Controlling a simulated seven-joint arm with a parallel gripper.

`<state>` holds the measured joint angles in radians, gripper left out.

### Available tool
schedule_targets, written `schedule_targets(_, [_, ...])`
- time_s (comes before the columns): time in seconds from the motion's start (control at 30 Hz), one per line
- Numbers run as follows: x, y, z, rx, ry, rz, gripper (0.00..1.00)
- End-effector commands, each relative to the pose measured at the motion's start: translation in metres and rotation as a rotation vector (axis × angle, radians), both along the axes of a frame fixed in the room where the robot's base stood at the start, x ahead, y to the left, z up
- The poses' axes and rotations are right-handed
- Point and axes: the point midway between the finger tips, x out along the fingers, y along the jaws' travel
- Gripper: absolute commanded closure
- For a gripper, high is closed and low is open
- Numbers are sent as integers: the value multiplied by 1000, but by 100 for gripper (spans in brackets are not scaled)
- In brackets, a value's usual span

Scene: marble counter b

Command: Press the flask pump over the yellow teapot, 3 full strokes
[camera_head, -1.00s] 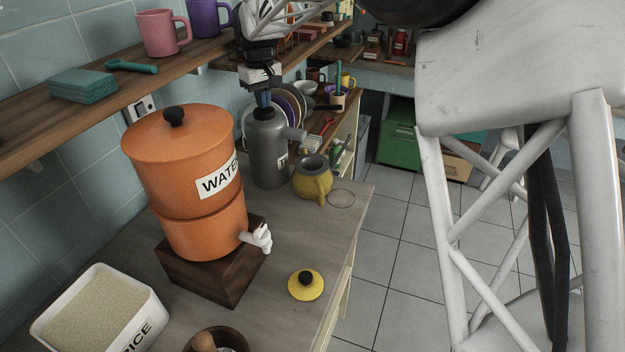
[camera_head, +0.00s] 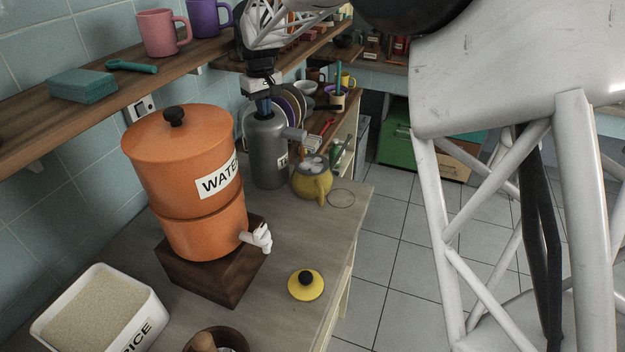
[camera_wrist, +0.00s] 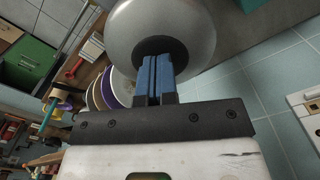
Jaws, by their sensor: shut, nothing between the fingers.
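The grey pump flask (camera_head: 268,155) stands upright at the back of the counter, with its grey spout (camera_head: 294,135) pointing right over the yellow teapot (camera_head: 312,183). The teapot is open on top, and its mouth shows pale, shiny patches. Its yellow lid with a black knob (camera_head: 306,284) lies apart on the counter. My gripper (camera_head: 263,108) is shut and empty, pointing down at the flask's top. In the wrist view, its blue fingertips (camera_wrist: 155,60) lie together over the dark pump top (camera_wrist: 170,46) of the flask (camera_wrist: 125,28); the exact contact is hidden.
An orange water dispenser (camera_head: 185,150) stands on a wooden block (camera_head: 210,272) in front of the flask. A rice container (camera_head: 100,312) and a wooden bowl (camera_head: 216,338) are nearer. Plates (camera_head: 292,101) stand behind the flask. A shelf (camera_head: 105,105) runs along the left wall.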

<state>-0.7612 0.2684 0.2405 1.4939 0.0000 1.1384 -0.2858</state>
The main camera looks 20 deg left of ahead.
Motion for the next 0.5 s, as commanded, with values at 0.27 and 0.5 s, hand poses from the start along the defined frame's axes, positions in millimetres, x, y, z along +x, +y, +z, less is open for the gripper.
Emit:
schedule_targets(0.27, [0, 0, -1, -2, 2, 0, 100])
schedule_targets(0.5, [0, 0, 8, -1, 1, 0, 100])
